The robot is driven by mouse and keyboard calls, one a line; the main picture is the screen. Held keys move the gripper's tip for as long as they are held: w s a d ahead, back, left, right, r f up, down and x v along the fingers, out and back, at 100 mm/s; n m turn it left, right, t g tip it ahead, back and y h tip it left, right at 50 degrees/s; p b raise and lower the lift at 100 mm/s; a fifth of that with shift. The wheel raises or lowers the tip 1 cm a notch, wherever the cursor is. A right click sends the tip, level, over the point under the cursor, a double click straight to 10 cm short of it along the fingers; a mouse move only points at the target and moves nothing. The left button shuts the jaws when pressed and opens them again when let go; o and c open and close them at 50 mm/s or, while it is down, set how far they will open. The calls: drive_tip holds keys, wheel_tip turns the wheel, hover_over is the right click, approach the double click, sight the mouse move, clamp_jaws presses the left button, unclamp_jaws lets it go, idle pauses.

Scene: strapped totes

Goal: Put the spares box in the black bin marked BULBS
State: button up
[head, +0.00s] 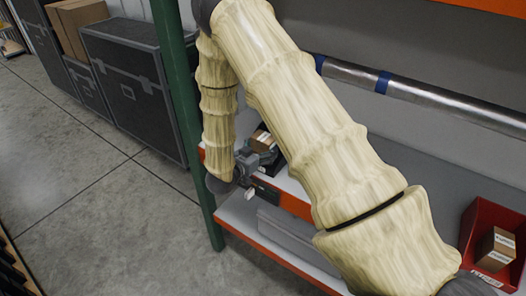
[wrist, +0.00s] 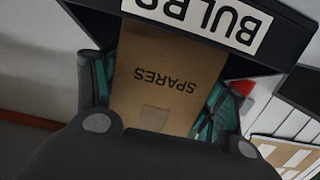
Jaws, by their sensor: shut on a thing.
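The spares box (wrist: 165,75) is brown cardboard and reads SPARES, upside down in the wrist view. My gripper (wrist: 165,100) is shut on it, with dark finger parts on both sides. The black bin (wrist: 88,22) carries a white BULBS label, also upside down, right beside the box's top edge. I cannot tell whether the box is inside the bin or above it. In the head view my gripper (head: 246,163) is at the shelf beside the black bin (head: 270,157), with a brown box (head: 263,139) showing there. My arm hides part of the shelf.
A red bin (head: 478,215) with a labelled brown carton (head: 495,248) stands on the shelf at right. A green upright post (head: 178,90) is left of my gripper. Teal patterned pieces (wrist: 213,115) flank the spares box. Dark cases (head: 125,80) line the back left; the floor is open.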

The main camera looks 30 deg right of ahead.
drive_tip(key=shift+w+f, duration=0.2)
drive_tip(key=shift+f, duration=0.4)
drive_tip(key=shift+w+f, duration=0.15)
drive_tip(key=shift+f, duration=0.45)
drive_tip(key=shift+s+r, duration=0.1)
drive_tip(key=shift+s, duration=0.15)
drive_tip(key=shift+w+f, duration=0.15)
drive_tip(key=shift+f, duration=0.25)
drive_tip(key=shift+f, duration=0.1)
